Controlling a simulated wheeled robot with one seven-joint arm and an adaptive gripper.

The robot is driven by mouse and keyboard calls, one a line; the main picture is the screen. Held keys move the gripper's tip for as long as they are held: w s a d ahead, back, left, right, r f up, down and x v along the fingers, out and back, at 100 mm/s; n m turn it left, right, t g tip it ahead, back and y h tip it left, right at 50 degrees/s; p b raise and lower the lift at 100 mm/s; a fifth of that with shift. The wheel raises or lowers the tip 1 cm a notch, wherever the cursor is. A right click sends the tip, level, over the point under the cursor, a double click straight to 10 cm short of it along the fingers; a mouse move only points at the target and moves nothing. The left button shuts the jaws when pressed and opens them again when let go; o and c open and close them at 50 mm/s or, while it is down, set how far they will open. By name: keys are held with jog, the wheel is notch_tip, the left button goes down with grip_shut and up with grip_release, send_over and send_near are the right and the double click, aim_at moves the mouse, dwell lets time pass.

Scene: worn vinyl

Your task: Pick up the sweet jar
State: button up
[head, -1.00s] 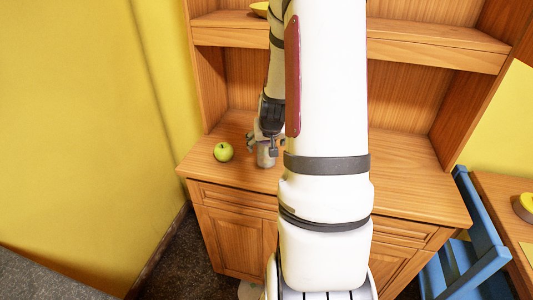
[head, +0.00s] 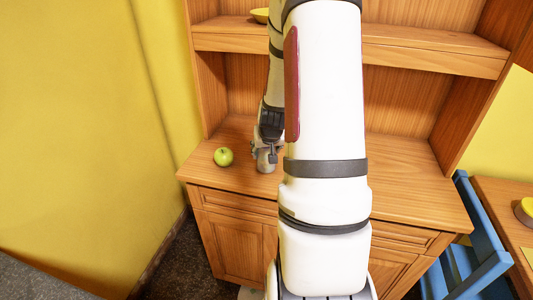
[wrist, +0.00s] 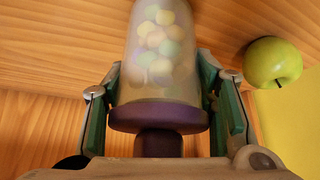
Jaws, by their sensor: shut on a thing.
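The sweet jar (wrist: 158,55) is a cloudy clear jar with pale coloured sweets inside and a purple lid (wrist: 158,116). In the wrist view it lies between the two fingers of my gripper (wrist: 160,95), which are shut on its sides near the lid. In the head view my gripper (head: 265,150) is over the left part of the wooden cabinet top (head: 405,180). The lower part of the jar (head: 266,163) shows just below the fingers; my arm hides part of this area. I cannot tell whether the jar's base touches the wood.
A green apple (head: 223,156) sits left of the jar and also shows in the wrist view (wrist: 272,63). A shelf (head: 430,48) with a yellow bowl (head: 260,15) is above and behind. A blue chair (head: 470,245) stands at the right.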

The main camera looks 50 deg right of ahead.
jog(key=shift+r, duration=1.85)
jog(key=shift+c, duration=0.2)
jog(key=s+a+p, duration=0.3)
jog(key=s+p, duration=0.1)
jog(key=s, duration=0.3)
jog(key=s+a+r+p, duration=0.1)
jog(key=s+a+p, duration=0.2)
jog(key=s+p, duration=0.2)
jog(key=shift+s+r, duration=0.2)
jog(key=shift+s, duration=1.15)
jog(key=shift+a, duration=0.1)
